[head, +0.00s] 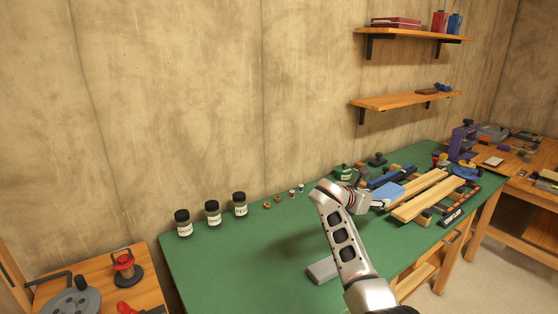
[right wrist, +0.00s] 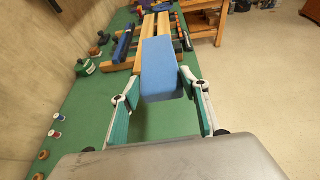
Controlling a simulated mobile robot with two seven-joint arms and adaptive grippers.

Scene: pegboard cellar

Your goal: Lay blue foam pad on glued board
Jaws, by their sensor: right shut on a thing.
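The blue foam pad (right wrist: 162,68) is held between the two fingers of my right gripper (right wrist: 160,88) in the right wrist view. In the head view the pad (head: 389,193) shows just past my right gripper (head: 380,204), above the green bench. Two long pale wooden boards (head: 428,199) lie side by side just right of the pad. They show beyond the pad's far end in the right wrist view (right wrist: 164,24). I cannot tell which board bears glue, or whether the pad touches one. My left gripper is not in view.
Three dark-lidded jars (head: 213,213) stand at the left on the green bench (head: 250,262). Small spools (head: 279,199) and a green bottle (head: 343,173) stand near the wall. A grey block (head: 322,271) lies near the front edge. A purple tool (head: 462,141) stands at the far end.

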